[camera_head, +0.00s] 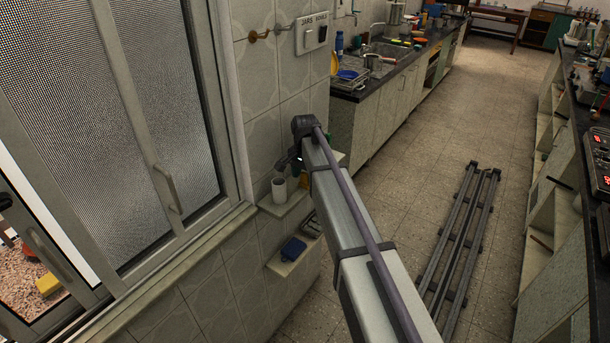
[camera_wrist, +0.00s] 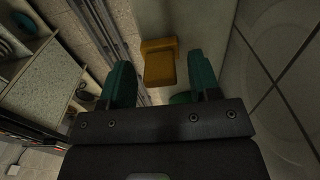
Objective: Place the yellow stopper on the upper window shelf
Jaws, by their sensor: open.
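The yellow stopper (camera_wrist: 160,66) shows in the wrist view as a small block with a wider end. It appears to lie on a pale ledge (camera_wrist: 208,20), close to the ledge's left edge. My gripper (camera_wrist: 161,72) has green fingers, open on either side of the stopper, with visible gaps. The upper window shelf (camera_head: 284,206) is below the window's right corner, partly behind my arm. A pale cup (camera_head: 279,190) stands on it.
A lower shelf (camera_head: 281,267) holds a blue item (camera_head: 293,249). The tiled wall (camera_wrist: 285,105) is close on the right in the wrist view. A window frame (camera_head: 215,110) stands to the left. Outside the window lies another yellow block (camera_head: 47,284).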

